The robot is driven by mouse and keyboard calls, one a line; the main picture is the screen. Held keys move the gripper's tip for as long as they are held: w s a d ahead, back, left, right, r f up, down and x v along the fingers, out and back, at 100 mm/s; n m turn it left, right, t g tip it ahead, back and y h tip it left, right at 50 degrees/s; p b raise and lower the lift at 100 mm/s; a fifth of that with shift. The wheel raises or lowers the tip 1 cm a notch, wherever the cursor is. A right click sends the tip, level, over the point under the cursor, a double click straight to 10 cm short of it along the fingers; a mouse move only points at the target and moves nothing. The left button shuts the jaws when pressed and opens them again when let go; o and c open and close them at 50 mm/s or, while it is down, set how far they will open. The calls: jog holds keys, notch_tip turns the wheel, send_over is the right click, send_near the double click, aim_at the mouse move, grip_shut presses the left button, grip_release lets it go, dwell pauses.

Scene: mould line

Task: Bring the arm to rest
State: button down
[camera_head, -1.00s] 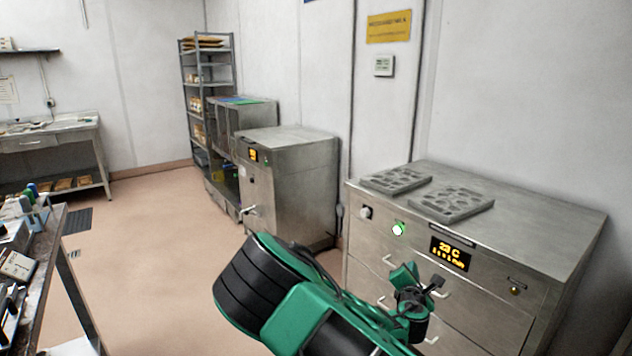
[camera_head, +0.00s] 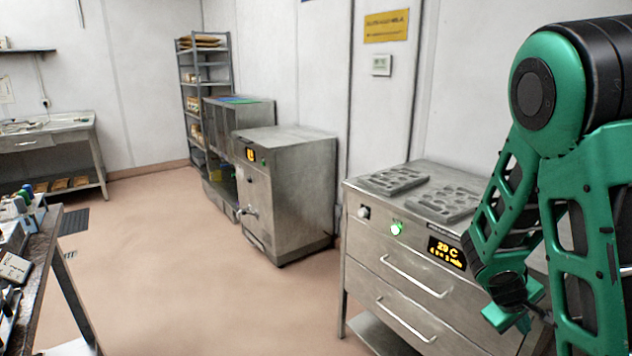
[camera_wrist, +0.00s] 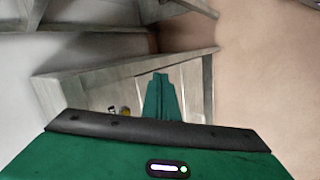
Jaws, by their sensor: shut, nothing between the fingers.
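My arm, green and black, is folded at the right of the head view. My gripper (camera_head: 508,318) hangs low there in front of the steel drawer cabinet, partly hidden by the arm links. In the wrist view my gripper (camera_wrist: 160,78) shows as green fingers closed together, with nothing between them. The steel cabinet (camera_head: 405,262) has two drawers with bar handles, both closed, a lit green button and an amber display. The arm covers its right part. I cannot tell how far the gripper is from the cabinet front.
Two grey mould plates, one at the left (camera_head: 393,180) and one at the right (camera_head: 443,202), lie on the cabinet top. Another steel machine (camera_head: 298,195) stands behind, beside a shelf rack (camera_head: 205,62). A bench (camera_head: 62,215) edges the left. The middle floor (camera_head: 190,270) is clear.

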jog(key=s+a+r+m+g+y, duration=0.1)
jog(key=s+a+r+m+y, duration=0.1)
jog(key=s, duration=0.6)
jog(key=s+a+r+m+y, duration=0.3)
jog(key=s+r, duration=0.3)
jog(key=s, duration=0.2)
jog(key=s+a+r+m+g+y, duration=0.1)
jog(key=s+a+r+m+y, duration=0.1)
jog(key=s, duration=0.7)
notch_tip(320, 180, up, 3)
jog(key=a+m, duration=0.1)
jog(key=m, duration=0.1)
jog(key=shift+m+g, duration=0.3)
jog(key=shift+w, duration=0.1)
jog(key=shift+w+f, duration=0.25)
jog(key=shift+w, duration=0.4)
